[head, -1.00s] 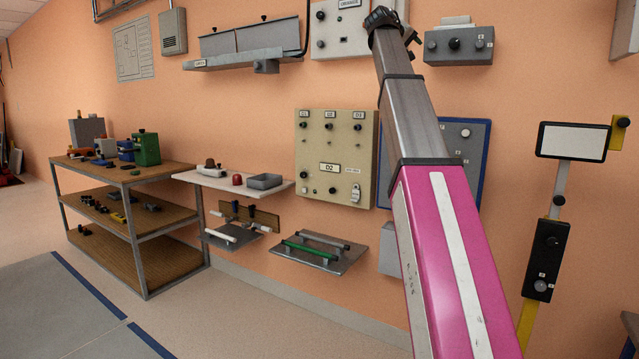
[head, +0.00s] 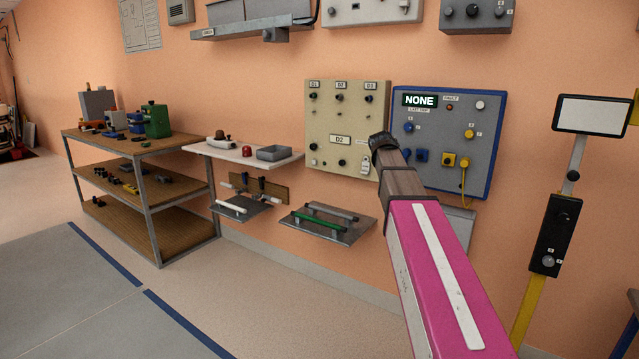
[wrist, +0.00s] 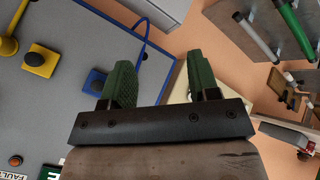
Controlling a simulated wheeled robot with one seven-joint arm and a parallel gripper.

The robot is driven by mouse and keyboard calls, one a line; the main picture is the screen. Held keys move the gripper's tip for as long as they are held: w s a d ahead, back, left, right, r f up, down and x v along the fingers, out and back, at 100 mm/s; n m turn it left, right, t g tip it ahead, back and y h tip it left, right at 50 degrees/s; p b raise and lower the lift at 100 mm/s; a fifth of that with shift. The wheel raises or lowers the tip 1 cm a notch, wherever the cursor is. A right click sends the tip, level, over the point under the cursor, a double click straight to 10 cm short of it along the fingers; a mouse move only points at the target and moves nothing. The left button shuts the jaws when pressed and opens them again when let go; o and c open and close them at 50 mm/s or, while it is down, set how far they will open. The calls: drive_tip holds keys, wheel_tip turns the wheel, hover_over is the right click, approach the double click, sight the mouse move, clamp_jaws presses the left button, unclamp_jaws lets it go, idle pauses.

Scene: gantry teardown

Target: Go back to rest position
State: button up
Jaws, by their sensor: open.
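My gripper (wrist: 165,85) shows in the wrist view with its two green fingers apart and nothing between them. It points toward the wall near the blue-edged grey panel (wrist: 60,95). In the head view my magenta and brown arm reaches up from the bottom right and ends in front of the wall, between the beige panel (head: 345,115) and the blue-edged panel (head: 480,105). The fingers are not visible in the head view. The blue-edged panel's display reads NONE.
A three-tier shelf (head: 160,185) with small parts stands at left. A white wall shelf (head: 225,151) holds a grey tray (head: 280,153). A rack with a green bar (head: 318,225) is below. A yellow post (head: 528,305) with a black control box (head: 553,232) stands at right. The floor at left is open.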

drive_tip(key=s+a+f+m+g+y, duration=0.1)
drive_tip(key=s+a+f+g+y, duration=0.1)
drive_tip(key=s+f, duration=1.2)
drive_tip(key=s+a+f+g+y, duration=0.3)
drive_tip(key=s+a+f, duration=0.3)
drive_tip(key=s+f, duration=0.9)
wheel_tip(320, 180, down, 8)
drive_tip(key=shift+f+m+g, duration=0.2)
drive_tip(key=shift+m+g, duration=0.2)
drive_tip(key=shift+c, duration=0.2)
